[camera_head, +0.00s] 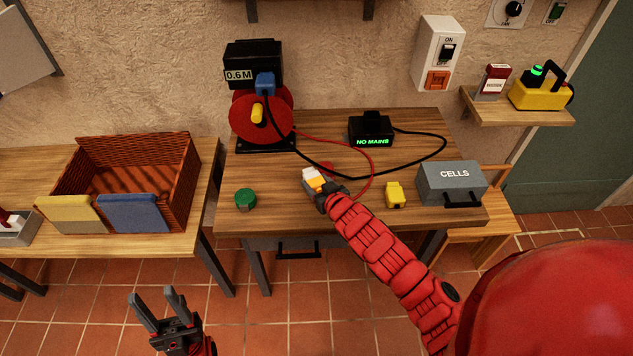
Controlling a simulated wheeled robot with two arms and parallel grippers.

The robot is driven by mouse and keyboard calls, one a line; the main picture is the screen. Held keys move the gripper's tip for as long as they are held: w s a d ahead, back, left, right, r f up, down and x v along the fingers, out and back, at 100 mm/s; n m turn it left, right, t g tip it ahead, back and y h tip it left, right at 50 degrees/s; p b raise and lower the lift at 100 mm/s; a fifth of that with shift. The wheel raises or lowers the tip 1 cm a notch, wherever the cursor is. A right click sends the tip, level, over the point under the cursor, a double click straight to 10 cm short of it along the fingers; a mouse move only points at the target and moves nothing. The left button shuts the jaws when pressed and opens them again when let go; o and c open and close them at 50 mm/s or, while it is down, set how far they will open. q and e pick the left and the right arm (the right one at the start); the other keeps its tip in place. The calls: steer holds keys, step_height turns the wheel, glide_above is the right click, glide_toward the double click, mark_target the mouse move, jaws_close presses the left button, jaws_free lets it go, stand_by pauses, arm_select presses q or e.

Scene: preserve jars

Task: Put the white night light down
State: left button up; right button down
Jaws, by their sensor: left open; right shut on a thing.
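The white night light (310,175), a small white block with an orange-yellow part, is at my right gripper (319,186) over the middle of the wooden table (300,219). My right gripper is shut on it and covers its near side. I cannot tell whether its underside touches the table top. My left gripper (151,294) is open and empty, low over the tiled floor in front of the tables.
On the table are a green round thing (245,198), a yellow block (395,194), a grey CELLS box (451,183), a NO MAINS box (371,129) and a red cable reel (274,115). Cables cross behind the light. A wicker basket (91,160) stands left.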

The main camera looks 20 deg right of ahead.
steer(key=shift+f, duration=0.15)
steer(key=shift+c, duration=0.9)
jaws_free()
